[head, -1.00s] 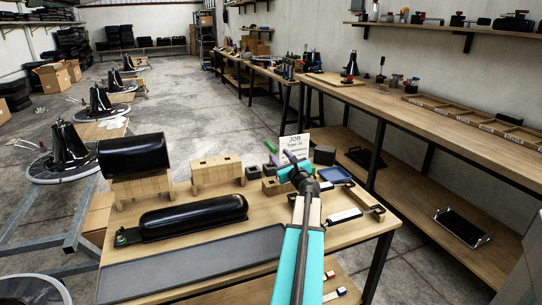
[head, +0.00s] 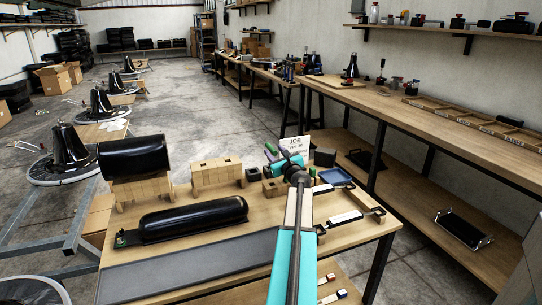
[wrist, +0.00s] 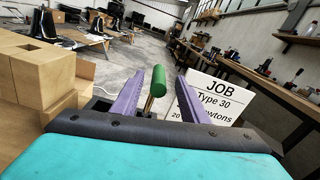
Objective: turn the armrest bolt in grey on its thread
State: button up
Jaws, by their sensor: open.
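My gripper (head: 273,155) is over the back of the workbench, its purple fingers spread. In the wrist view the fingers (wrist: 157,95) stand either side of a green handle (wrist: 159,80) on a short copper-brown shaft. The handle looks apart from both fingers; its depth between them is hard to tell. The green handle also shows in the head view (head: 270,148).
Wooden blocks (head: 217,173) and a black cushion on a block (head: 133,157) stand left of my gripper. A JOB card (wrist: 218,98) stands close by on the right. A blue tray (head: 335,177) and white-handled bars (head: 346,217) lie right. A grey mat (head: 190,262) lies in front.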

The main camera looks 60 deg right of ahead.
aim_at(268, 144)
jog(key=shift+x, duration=1.15)
jog(key=shift+x, duration=2.6)
jog(key=shift+f, duration=0.15)
grip_shut()
